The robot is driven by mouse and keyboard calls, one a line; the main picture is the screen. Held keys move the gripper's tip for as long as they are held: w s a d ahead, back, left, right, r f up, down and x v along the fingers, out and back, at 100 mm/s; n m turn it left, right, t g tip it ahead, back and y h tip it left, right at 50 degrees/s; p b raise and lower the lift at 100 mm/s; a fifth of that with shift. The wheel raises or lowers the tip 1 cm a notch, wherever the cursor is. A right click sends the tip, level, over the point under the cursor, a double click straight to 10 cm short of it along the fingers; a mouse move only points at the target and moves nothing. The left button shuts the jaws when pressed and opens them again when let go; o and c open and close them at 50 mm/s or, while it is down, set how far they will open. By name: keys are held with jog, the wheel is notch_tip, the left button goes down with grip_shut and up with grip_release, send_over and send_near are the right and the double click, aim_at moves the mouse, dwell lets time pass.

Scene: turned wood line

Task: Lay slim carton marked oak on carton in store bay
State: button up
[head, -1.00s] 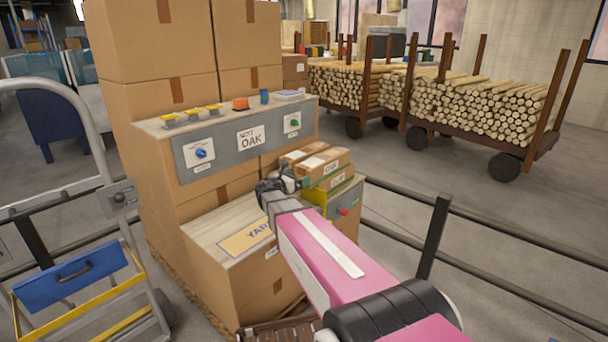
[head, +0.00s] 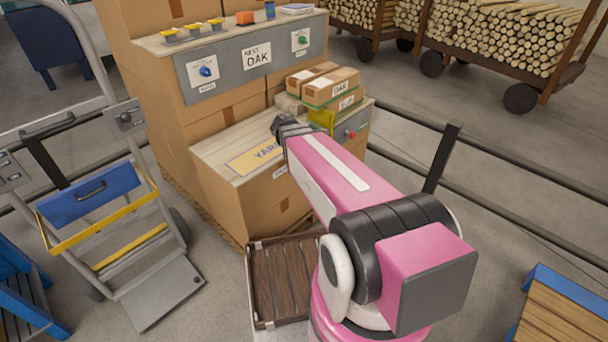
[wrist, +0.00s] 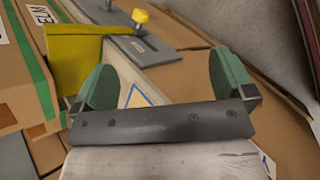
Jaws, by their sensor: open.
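The slim carton marked OAK (head: 338,88) lies on top of a small stack, its label facing front, beside another slim carton (head: 312,75). Under it is a carton with a green band and a partly readable label, perhaps ELM (head: 346,103); what looks like this label shows upside down in the wrist view (wrist: 42,14). A yellow upright plate (head: 321,118) stands beside the stack. My gripper (wrist: 162,85) is open, with green pads apart and nothing gripped between them. In the head view its fingers are mostly hidden by my arm. I cannot tell which place is the store bay.
A panel marked NEXT OAK (head: 257,56) with knobs rises behind. A worktop with a YARD label (head: 255,158) lies left of my arm. A dark slatted tray (head: 283,290) is below. A trolley (head: 100,190) stands left; rails (head: 440,165) run right.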

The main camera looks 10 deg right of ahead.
jog(key=s+a+f+m+g+y, duration=0.1)
jog(key=s+a+f+m+y, duration=0.1)
jog(key=s+m, duration=0.4)
jog(key=s+a+f+m+g+y, duration=0.2)
jog(key=s+a+f+m+y, duration=0.1)
jog(key=s+m+y, duration=0.3)
jog(key=shift+s+a+f+m+y, duration=0.25)
jog(key=shift+s+a+m+y, duration=0.1)
jog(key=shift+a+y, duration=0.35)
